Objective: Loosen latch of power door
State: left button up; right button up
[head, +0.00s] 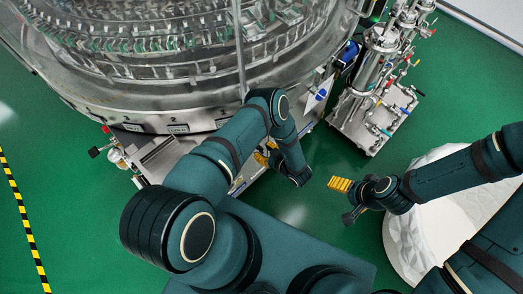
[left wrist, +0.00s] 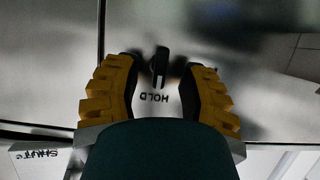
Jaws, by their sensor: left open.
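In the left wrist view, a small black latch (left wrist: 160,65) sits on a grey metal panel (left wrist: 265,85), which looks like the power door. The word HOLD is printed upside down beside the latch. My left gripper (left wrist: 163,78) is open, with its yellow fingers on either side of the latch. I cannot tell whether either fingertip touches it. In the head view my left gripper (head: 266,156) is at the washer's lower front, mostly hidden by my arm, and the latch is hidden there. My right gripper (head: 340,184) hangs over the floor at right, away from the washer; its finger gap is not clear.
The big round washer (head: 165,110) fills the top of the head view. A steel pipe and valve stand (head: 368,90) is right of it. A white faceted round object (head: 405,235) is under my right arm. Green floor (head: 70,215) lies open at left.

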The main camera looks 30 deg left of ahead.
pick_arm(q)
jog(key=shift+x, duration=0.85)
jog(key=shift+o, duration=0.2)
grip_shut()
